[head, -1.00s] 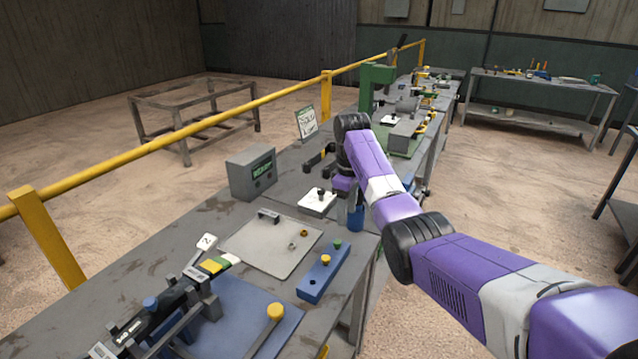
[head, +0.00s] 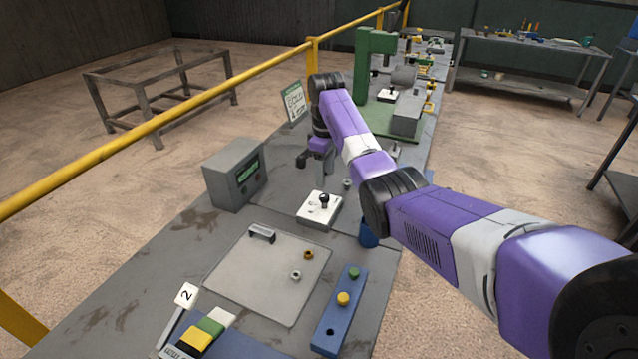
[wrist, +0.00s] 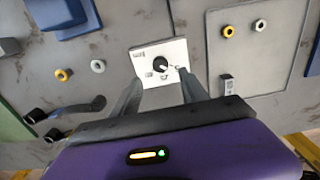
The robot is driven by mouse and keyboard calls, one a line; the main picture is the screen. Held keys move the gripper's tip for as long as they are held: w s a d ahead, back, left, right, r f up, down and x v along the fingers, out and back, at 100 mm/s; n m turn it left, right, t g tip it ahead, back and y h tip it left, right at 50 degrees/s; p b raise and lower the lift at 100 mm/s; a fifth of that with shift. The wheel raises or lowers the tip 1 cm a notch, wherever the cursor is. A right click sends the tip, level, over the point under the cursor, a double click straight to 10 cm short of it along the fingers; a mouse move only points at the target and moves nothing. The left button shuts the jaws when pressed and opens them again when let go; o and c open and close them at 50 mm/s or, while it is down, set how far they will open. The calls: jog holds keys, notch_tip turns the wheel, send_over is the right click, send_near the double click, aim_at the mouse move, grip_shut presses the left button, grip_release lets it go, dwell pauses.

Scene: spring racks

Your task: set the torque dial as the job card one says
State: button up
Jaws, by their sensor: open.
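A white dial plate (head: 320,209) with a black knob (head: 324,200) lies on the grey bench in the middle of the head view. In the wrist view the plate (wrist: 146,54) and its dark knob (wrist: 160,66) lie ahead, between my open fingers. My gripper (wrist: 155,90) is open and empty, and the plate is apart from it. In the head view my arm hides most of the gripper (head: 312,160). A job card (head: 296,102) stands upright near the back edge, its writing too small to read. The knob's setting is not readable.
A grey box with a green display (head: 234,174) stands left of the dial plate. A blue cup (head: 368,236) is right of the plate. A yellow rail (head: 200,112) runs behind the bench.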

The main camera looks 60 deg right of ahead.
aim_at(325, 196)
notch_tip(325, 196, down, 8)
jog(key=shift+r+p, duration=0.25)
jog(key=shift+p, duration=0.25)
jog(key=shift+c, duration=0.4)
grip_shut()
